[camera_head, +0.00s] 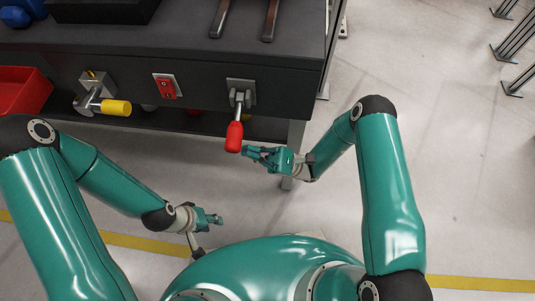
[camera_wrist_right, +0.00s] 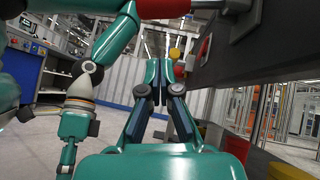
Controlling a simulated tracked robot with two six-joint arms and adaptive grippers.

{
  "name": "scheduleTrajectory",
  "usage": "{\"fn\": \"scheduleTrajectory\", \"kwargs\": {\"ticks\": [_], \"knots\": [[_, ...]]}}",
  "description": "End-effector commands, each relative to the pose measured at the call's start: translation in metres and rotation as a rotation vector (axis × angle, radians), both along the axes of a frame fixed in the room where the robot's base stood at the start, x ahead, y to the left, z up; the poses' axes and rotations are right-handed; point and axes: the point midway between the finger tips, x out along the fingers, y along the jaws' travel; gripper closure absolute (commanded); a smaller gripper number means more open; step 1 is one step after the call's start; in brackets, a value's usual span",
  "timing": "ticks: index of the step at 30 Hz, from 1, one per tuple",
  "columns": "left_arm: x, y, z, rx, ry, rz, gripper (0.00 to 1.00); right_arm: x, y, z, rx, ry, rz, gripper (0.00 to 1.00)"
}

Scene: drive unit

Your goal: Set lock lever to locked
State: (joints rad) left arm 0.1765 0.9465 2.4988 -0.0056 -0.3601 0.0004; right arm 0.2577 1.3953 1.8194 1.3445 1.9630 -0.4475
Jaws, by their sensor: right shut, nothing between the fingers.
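A lever with a red grip (camera_head: 234,137) hangs down from a grey plate on the front of the dark workbench, and I take it for the lock lever. Its red grip also shows at the top of the right wrist view (camera_wrist_right: 164,8). My right gripper (camera_head: 247,152) is shut and empty, its fingertips just right of and slightly below the grip's lower end. A contact cannot be made out. In the right wrist view its fingers (camera_wrist_right: 160,75) point ahead, below the grip. My left gripper (camera_head: 218,218) is low in front of the bench, away from the lever; its opening is too small to judge.
A yellow-handled crank (camera_head: 115,107) and a red switch (camera_head: 167,86) sit on the bench front (camera_head: 210,85), left of the lever. A red bin (camera_head: 22,88) is at far left. Two dark-handled tools (camera_head: 269,20) lie on top.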

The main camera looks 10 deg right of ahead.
Motion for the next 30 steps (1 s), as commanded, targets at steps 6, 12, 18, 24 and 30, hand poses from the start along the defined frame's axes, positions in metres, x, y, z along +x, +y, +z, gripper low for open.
{"fn": "scheduleTrajectory", "kwargs": {"ticks": [6,12,18,24,30], "knots": [[0.000,0.000,0.000,0.000,0.000,0.000,0.60,-0.003,0.016,0.033,-0.001,-0.001,0.001,1.00],[0.000,0.000,0.000,0.000,0.000,0.000,0.60,-0.007,0.018,0.050,0.000,-0.001,0.001,1.00],[0.000,0.000,0.000,0.000,0.000,0.000,0.60,-0.008,0.018,0.053,-0.001,0.000,0.000,1.00],[0.000,0.000,0.000,0.000,0.000,0.000,0.60,-0.008,0.016,0.053,-0.001,0.000,0.003,1.00],[0.000,0.000,0.004,0.000,0.000,0.000,0.60,-0.015,0.019,0.055,0.000,0.003,0.005,1.00]]}}
